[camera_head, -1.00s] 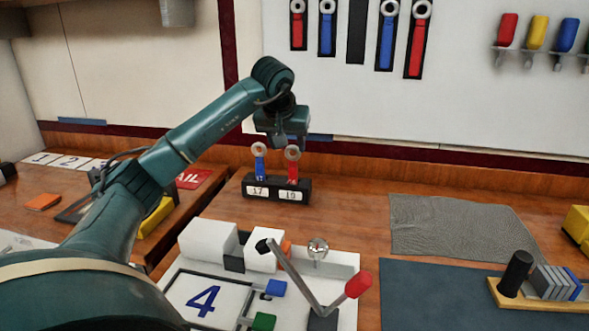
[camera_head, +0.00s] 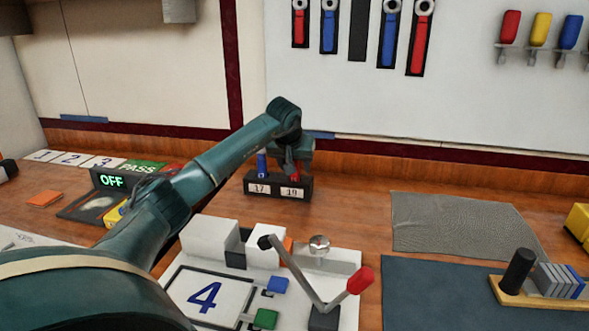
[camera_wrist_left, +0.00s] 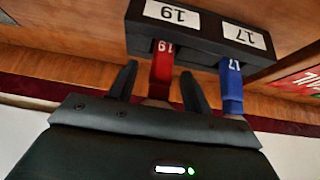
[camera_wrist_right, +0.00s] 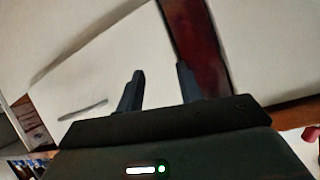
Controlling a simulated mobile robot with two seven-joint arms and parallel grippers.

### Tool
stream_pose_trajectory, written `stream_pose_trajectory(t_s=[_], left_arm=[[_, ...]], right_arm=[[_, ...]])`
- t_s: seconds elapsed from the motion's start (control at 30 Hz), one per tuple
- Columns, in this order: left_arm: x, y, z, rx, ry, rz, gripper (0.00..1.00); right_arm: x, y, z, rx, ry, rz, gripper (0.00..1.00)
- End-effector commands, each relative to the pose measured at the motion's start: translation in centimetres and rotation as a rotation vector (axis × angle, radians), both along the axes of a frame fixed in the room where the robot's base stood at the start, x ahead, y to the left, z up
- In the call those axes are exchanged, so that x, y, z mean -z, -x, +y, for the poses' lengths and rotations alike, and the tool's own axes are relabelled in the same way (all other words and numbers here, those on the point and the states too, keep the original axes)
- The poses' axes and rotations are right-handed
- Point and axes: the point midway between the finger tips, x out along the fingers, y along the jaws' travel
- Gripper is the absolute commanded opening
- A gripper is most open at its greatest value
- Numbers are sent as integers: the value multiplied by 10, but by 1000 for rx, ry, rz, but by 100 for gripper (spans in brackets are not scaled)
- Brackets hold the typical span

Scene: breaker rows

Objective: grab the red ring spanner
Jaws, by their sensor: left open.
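A red ring spanner marked 19 (camera_wrist_left: 161,72) stands upright in a black holder (camera_wrist_left: 195,48) with labels 17 and 19. A blue ring spanner marked 17 (camera_wrist_left: 231,88) stands beside it. My left gripper (camera_wrist_left: 158,82) is open, its fingers on either side of the red spanner, with gaps showing. The spanner's ring end is hidden behind the gripper body. In the head view my left gripper (camera_head: 293,166) is over the holder (camera_head: 277,196) and hides most of the red spanner (camera_head: 294,177). My right gripper (camera_wrist_right: 160,76) is open and empty, seen only in its wrist view.
More red and blue spanners (camera_head: 387,35) hang on the wall board. A white fixture with a red-knobbed lever (camera_head: 360,280) stands in front. A grey mat (camera_head: 455,222) lies right of the holder. A display reading OFF (camera_head: 112,181) is at left.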

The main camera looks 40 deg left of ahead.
Motion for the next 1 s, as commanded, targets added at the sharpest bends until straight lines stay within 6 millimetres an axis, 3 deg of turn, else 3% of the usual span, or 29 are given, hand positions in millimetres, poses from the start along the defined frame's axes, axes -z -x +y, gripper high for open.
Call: stream_pose_trajectory(t_s=[0.07, 0.67, 1.0], left_arm=[[0, 0, 0, 0, 0, 0, 49], [-1, 0, 0, -1, 0, 0, 0], [-5, 0, 0, 0, 0, -2, 0]], right_arm=[[0, 0, 0, 0, 0, -1, 36], [0, 0, 0, 0, 0, 0, 36], [-1, 0, 0, 0, 0, 0, 36]])
